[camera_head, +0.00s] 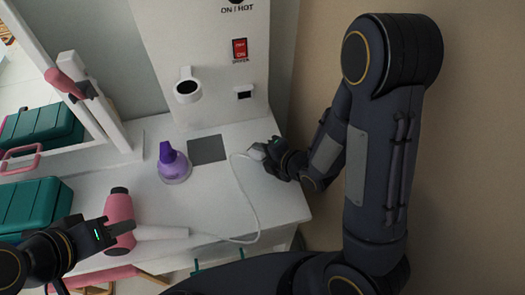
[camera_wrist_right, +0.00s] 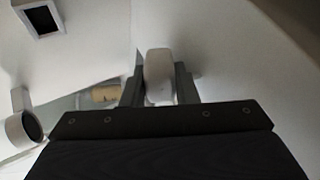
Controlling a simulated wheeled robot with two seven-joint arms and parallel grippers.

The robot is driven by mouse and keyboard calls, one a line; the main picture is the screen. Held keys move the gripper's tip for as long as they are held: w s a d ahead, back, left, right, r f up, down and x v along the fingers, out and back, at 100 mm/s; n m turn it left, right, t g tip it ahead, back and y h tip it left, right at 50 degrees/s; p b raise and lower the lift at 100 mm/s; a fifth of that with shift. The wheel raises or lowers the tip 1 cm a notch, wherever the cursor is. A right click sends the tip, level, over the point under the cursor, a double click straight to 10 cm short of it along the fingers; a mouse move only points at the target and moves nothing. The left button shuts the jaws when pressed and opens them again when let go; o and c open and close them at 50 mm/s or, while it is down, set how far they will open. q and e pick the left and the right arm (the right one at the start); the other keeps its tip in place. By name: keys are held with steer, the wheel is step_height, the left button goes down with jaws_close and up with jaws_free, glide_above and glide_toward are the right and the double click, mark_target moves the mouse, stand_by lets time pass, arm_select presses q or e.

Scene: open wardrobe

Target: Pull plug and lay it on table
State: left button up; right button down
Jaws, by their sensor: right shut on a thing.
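My right gripper (camera_head: 270,154) is shut on the white plug (camera_head: 257,150), low over the right part of the white table (camera_head: 287,206). In the right wrist view the plug (camera_wrist_right: 159,77) sits between the two fingers of the gripper (camera_wrist_right: 159,85). A white cord (camera_head: 246,198) runs from the plug in a curve to the pink hair dryer (camera_head: 120,208). My left gripper (camera_head: 105,233) is at the hair dryer's body; its fingers are partly hidden, so its opening is unclear. The socket (camera_head: 244,95) on the wall panel is empty. I cannot tell whether the plug touches the table.
A purple bottle (camera_head: 167,155) stands on a clear round base near a dark grey square (camera_head: 207,149). A white ring holder (camera_head: 187,88) and red switch (camera_head: 240,48) are on the panel. A green case (camera_head: 32,208) and mirror (camera_head: 40,95) are at left. The table's centre is mostly bare.

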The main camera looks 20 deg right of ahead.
steer(key=c, duration=1.1)
jaws_free()
steer(key=shift+o, duration=0.2)
steer(key=shift+o, duration=0.2)
steer(key=shift+s+f, duration=0.1)
steer(key=shift+o, duration=0.8)
steer(key=shift+s+f, duration=0.1)
steer(key=shift+c, duration=0.3)
